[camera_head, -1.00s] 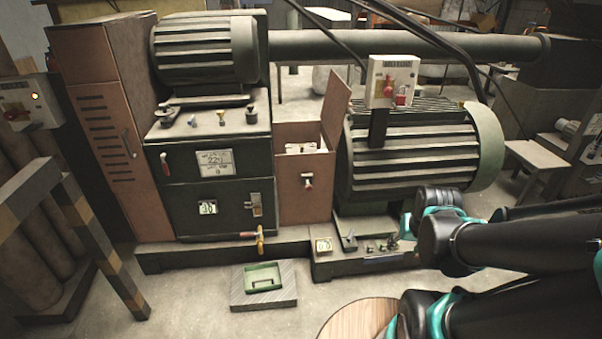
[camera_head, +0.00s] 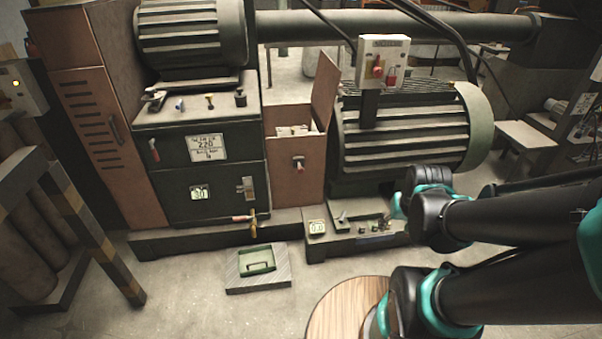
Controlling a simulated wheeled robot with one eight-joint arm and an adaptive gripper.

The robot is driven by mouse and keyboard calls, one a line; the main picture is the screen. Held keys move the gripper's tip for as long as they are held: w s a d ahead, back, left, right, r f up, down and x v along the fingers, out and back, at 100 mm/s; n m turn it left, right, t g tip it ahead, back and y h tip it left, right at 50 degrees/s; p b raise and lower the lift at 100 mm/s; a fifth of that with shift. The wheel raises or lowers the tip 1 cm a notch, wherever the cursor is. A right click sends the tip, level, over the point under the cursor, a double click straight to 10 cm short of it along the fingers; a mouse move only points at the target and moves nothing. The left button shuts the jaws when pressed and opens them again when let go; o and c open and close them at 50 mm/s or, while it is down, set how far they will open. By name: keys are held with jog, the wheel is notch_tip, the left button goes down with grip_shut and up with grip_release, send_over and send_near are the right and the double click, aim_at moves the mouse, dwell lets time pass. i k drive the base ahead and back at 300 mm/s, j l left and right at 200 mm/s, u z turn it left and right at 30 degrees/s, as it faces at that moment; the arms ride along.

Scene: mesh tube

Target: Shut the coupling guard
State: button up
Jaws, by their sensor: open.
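The coupling guard (camera_head: 296,185) appears to be the reddish-brown box between the dark green cabinet and the ribbed motor. Its lid (camera_head: 325,92) stands raised, tilted up at the right side, and pale contents show in the open top. My gripper (camera_head: 396,210) is small and partly hidden by my wrist, in front of the motor's lower part. It is to the right of the guard, apart from it, open, with nothing seen in it.
The motor (camera_head: 405,135) stands right of the guard, with a switch box (camera_head: 383,62) above it. The green cabinet (camera_head: 212,190) is on the left. A green tray (camera_head: 257,261) lies on a grey block on the floor. A striped barrier (camera_head: 85,225) stands at far left.

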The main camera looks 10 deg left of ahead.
aim_at(326, 84)
jog(key=i+l+u, duration=0.1)
jog(key=i+l, duration=0.4)
jog(key=l, duration=0.2)
jog(key=i+l+u, duration=0.15)
jog(key=l, duration=0.2)
jog(key=i, duration=0.05)
